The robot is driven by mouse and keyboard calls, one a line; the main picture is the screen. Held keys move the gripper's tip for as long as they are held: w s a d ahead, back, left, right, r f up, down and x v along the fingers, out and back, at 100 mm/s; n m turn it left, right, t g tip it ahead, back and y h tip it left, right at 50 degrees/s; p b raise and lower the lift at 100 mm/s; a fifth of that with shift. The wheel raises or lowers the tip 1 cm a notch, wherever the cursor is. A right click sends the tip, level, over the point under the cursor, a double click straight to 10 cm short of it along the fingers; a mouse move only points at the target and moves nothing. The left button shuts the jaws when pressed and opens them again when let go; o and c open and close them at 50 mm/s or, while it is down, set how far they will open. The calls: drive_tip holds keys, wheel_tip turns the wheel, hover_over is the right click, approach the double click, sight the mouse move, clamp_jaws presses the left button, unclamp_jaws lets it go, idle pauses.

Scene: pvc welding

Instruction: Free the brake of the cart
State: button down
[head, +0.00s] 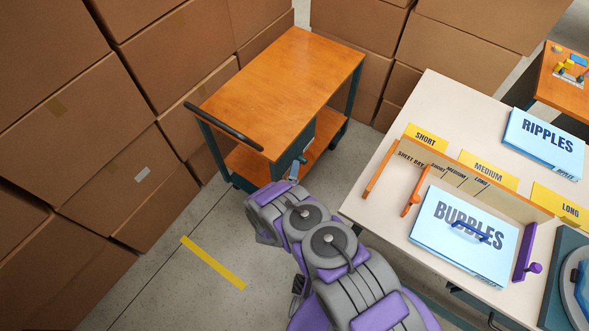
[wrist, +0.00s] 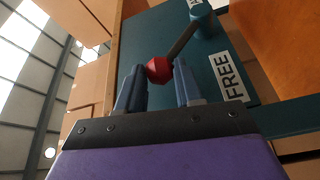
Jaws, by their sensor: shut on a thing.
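The cart (head: 280,85) has an orange wooden top, a lower shelf, a dark frame and a black push handle (head: 222,127). It stands among cardboard boxes. In the wrist view, the brake lever (wrist: 182,42) is a grey rod running from a teal pivot (wrist: 206,22) to a red knob (wrist: 159,70). My gripper (wrist: 157,80) is shut on the red knob, which sits between its blue fingers. A white FREE label (wrist: 233,78) is on the teal panel, to the right of the knob. In the head view, my gripper (head: 297,169) is at the cart's near end; the knob is hidden there.
Cardboard boxes (head: 60,90) are stacked left of and behind the cart. Floor with a yellow strip (head: 212,262) is clear at the front left.

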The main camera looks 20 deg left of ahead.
drive_tip(key=shift+s+f, duration=0.1)
drive_tip(key=shift+f, duration=0.1)
drive_tip(key=c, duration=1.1)
unclamp_jaws()
drive_tip(key=o, duration=0.4)
drive_tip(key=shift+c, duration=0.2)
